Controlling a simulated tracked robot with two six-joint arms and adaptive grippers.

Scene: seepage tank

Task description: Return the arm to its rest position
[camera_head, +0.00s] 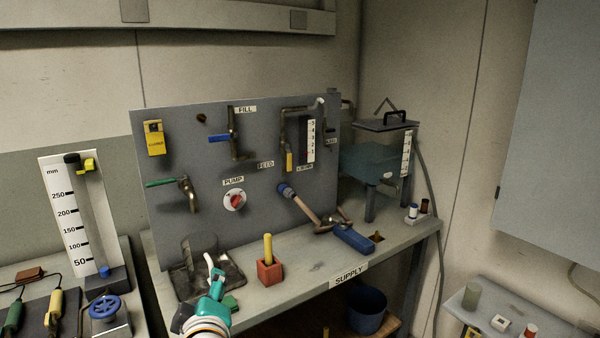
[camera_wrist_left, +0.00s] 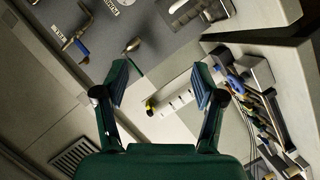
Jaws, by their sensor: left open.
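My left gripper (camera_head: 216,278) shows in the lower middle of the head view, in front of the grey panel (camera_head: 260,208) and over the front left part of the bench. In the left wrist view the two dark green fingers of the gripper (camera_wrist_left: 160,82) stand wide apart with nothing between them. Beyond them show the panel (camera_wrist_left: 150,25) and the white scale (camera_wrist_left: 177,98), both apart from the fingers. My right gripper is in neither view.
A red block with a yellow peg (camera_head: 269,270) stands on the bench right of my gripper. A green-handled tap (camera_head: 188,190) juts from the panel above it. A blue handwheel (camera_head: 105,308) and the upright scale (camera_head: 70,215) stand at left. A water tank (camera_head: 375,163) stands at right.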

